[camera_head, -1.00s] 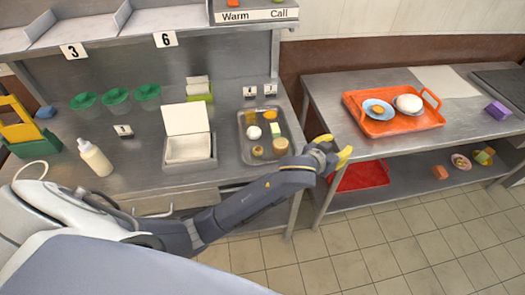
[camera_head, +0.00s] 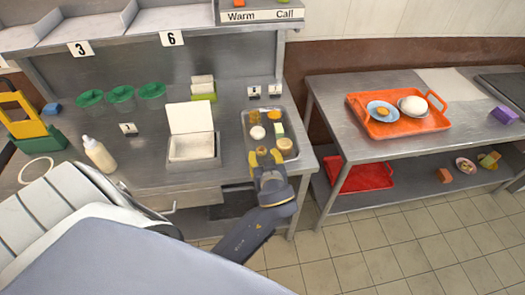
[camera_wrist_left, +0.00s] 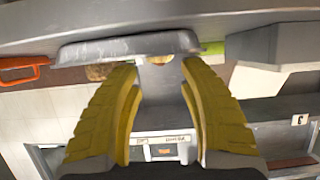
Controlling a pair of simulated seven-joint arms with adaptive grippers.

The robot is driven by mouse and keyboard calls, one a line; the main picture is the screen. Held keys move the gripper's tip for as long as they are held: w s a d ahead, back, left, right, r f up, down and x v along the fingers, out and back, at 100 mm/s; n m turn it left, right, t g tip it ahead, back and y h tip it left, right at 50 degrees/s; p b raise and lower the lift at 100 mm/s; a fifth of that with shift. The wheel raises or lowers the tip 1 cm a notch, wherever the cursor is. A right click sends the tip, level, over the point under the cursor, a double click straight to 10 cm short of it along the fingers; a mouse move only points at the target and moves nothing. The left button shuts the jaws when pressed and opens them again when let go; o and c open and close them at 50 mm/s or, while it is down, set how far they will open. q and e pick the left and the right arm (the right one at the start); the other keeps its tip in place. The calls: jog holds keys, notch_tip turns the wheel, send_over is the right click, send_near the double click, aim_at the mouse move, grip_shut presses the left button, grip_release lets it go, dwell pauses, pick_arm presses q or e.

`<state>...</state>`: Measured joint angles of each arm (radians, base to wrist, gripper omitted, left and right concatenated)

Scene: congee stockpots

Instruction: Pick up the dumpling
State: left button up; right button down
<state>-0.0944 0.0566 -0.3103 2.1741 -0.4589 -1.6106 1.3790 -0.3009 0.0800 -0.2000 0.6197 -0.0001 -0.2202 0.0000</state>
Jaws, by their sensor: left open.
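The metal tray (camera_head: 246,160) on the left counter holds several small food pieces. A white round piece (camera_head: 257,132) in it looks like the dumpling; I cannot be sure. Around it are a green-and-white block (camera_head: 279,130), a tan round piece (camera_head: 285,146) and an orange-brown piece (camera_head: 255,117). My left gripper (camera_head: 268,155) is open and empty at the tray's front edge, in front of the white piece, and hides part of the tray. In the left wrist view the open yellow fingers (camera_wrist_left: 157,68) point at the tray's rim (camera_wrist_left: 120,48). My right gripper is not in view.
A white lidded box (camera_head: 190,147) stands left of the tray, with a squeeze bottle (camera_head: 99,155) and green bowls (camera_head: 121,95) farther left. A gap separates the two tables.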

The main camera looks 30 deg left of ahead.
aim_at(262, 151)
pick_arm(q)
jog(key=shift+x, duration=3.05)
jog(key=shift+d, duration=0.1)
jog(key=shift+f, duration=0.1)
jog(key=c, duration=0.6)
